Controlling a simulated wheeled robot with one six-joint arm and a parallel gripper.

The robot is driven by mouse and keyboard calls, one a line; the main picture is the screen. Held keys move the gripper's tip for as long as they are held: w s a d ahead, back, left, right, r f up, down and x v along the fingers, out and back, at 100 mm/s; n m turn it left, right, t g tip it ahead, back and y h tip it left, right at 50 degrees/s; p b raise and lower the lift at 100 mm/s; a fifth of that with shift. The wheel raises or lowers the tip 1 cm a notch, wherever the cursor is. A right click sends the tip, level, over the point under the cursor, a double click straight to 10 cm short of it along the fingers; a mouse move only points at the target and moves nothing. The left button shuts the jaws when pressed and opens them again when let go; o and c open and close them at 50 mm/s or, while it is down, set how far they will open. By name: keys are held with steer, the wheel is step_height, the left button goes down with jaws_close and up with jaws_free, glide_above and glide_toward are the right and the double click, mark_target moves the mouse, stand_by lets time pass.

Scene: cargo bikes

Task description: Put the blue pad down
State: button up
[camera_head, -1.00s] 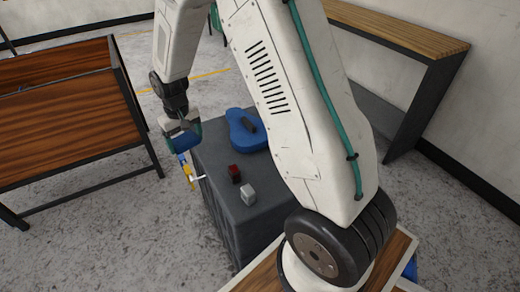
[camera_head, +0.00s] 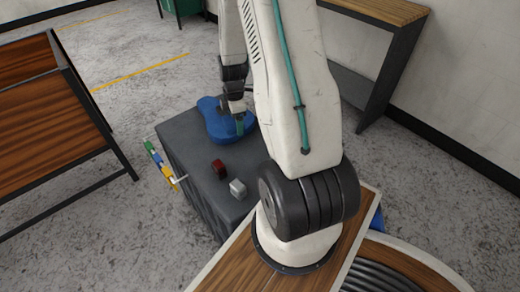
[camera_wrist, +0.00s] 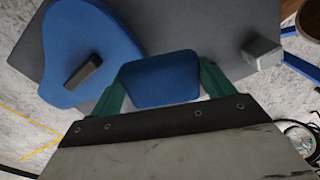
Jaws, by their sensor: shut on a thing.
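My gripper (camera_head: 239,122) is shut on the blue pad (camera_wrist: 160,78), a rounded rectangular block that sits between its teal fingers in the wrist view. In the head view the gripper is over the far part of the dark grey box (camera_head: 190,148), in front of a larger blue curved piece (camera_head: 211,118) lying there. The pad blends with that piece in the head view. I cannot tell whether the pad touches the box top or the blue piece. In the wrist view the curved piece (camera_wrist: 70,50), with a black grip on it, is left of the pad.
A dark red block (camera_head: 218,168) and a light grey block (camera_head: 238,189) stand on the box's near part. A coloured strip (camera_head: 159,160) and a white handle are at its left side.

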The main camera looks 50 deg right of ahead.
steer(key=s+d+f+n, duration=0.2)
steer(key=s+d+n, duration=0.2)
steer(key=s+d, duration=0.3)
steer(key=f, duration=0.6)
steer(key=a+f, duration=0.1)
steer(key=f, duration=0.3)
steer(key=shift+s+a, duration=0.1)
steer(key=shift+s, duration=0.2)
steer(key=shift+f, duration=0.1)
steer(key=shift+f, duration=0.1)
steer(key=o, duration=1.1)
steer(key=shift+o, duration=0.2)
